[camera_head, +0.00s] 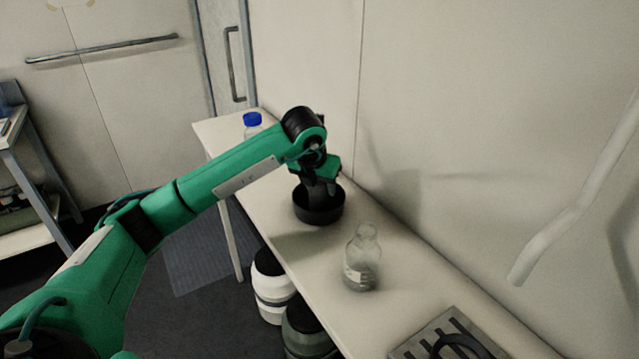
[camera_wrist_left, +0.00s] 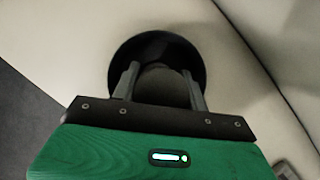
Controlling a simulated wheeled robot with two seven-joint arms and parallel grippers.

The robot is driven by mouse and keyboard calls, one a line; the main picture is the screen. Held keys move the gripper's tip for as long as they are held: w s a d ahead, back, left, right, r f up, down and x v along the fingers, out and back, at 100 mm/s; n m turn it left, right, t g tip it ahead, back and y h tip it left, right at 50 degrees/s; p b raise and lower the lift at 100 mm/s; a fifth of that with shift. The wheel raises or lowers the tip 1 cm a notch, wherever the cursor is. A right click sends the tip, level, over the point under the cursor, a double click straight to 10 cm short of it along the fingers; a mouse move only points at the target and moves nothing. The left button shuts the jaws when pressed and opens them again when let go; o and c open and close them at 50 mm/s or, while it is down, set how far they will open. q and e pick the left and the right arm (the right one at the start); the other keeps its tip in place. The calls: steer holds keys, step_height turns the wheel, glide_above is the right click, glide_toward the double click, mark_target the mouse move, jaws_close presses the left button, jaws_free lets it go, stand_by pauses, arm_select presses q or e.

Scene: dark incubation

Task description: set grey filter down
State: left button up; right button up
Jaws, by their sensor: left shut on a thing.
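My left gripper (camera_head: 320,186) reaches down over the white bench and is shut on the grey filter (camera_wrist_left: 160,82), a dark piece between the two fingers in the left wrist view. Around it shows a wide, round black dish-like rim (camera_head: 325,216); it also shows in the left wrist view (camera_wrist_left: 123,58). I cannot tell whether rim and middle piece are one thing, nor whether its underside touches the bench. My right gripper is not in view.
The long white bench (camera_head: 410,270) runs along the wall. A clear glass bottle (camera_head: 361,262) stands nearer, and a blue-capped bottle (camera_head: 252,120) stands at the far end. A slotted grey plate (camera_head: 425,343) with a black curved thing lies at the near end.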

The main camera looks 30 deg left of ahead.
arm_select(q)
steer(key=shift+f, duration=0.15)
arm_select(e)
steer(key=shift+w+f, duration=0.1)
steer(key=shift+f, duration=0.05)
arm_select(q)
steer(key=o, duration=0.9)
steer(key=shift+o, duration=0.7)
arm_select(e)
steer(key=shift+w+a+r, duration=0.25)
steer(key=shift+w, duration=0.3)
